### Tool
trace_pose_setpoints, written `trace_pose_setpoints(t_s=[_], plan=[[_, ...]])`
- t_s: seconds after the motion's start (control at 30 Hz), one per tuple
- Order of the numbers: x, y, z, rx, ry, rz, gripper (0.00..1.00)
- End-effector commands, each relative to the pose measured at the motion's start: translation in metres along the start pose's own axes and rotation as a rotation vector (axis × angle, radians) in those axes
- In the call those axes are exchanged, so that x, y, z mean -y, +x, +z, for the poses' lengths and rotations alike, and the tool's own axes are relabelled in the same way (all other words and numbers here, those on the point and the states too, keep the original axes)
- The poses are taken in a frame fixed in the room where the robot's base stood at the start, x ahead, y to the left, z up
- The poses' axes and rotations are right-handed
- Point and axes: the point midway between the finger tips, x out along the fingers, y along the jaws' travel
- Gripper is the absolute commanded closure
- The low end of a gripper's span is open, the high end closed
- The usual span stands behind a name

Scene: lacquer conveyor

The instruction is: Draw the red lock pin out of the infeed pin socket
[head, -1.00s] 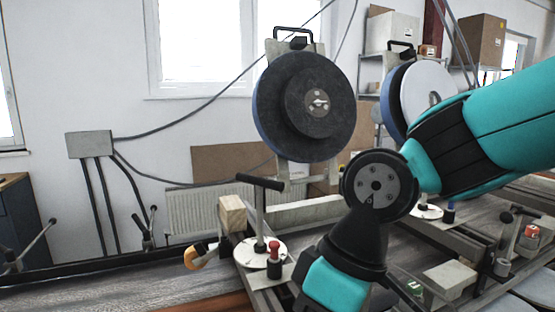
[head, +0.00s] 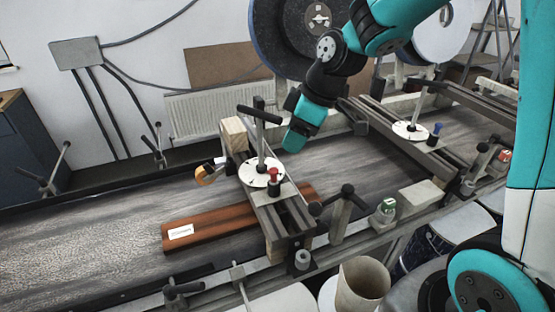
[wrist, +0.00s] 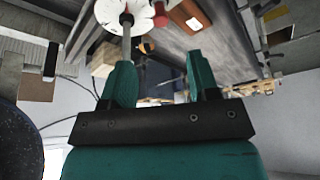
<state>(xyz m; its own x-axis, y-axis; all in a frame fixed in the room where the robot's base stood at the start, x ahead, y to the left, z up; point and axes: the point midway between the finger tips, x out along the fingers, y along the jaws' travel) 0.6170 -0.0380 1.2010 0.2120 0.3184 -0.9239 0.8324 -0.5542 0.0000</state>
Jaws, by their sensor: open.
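The red lock pin (head: 273,173) stands upright in a dark socket on the left crossbeam, next to a white round dial (head: 262,177) with a black T-handle (head: 259,115).
A reddish-brown board (head: 215,230) with a white label lies on the belt under the crossbeam. A wooden block (head: 233,135) and a yellow-orange roll (head: 205,175) sit beside the beam. Another crossbeam at right carries a blue pin (head: 436,131). A black-knobbed lever (head: 346,196) stands near the front rail.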

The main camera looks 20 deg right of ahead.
Motion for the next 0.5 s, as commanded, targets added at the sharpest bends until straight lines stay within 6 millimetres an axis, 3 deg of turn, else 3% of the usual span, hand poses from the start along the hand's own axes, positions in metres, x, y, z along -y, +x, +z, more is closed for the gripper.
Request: trace_pose_setpoints(t_s=[0.3,0.5], plan=[[0.002,0.066,0.000,0.004,0.000,-0.005,0.45],[0.001,0.099,-0.001,0.002,0.000,-0.003,0.45]])
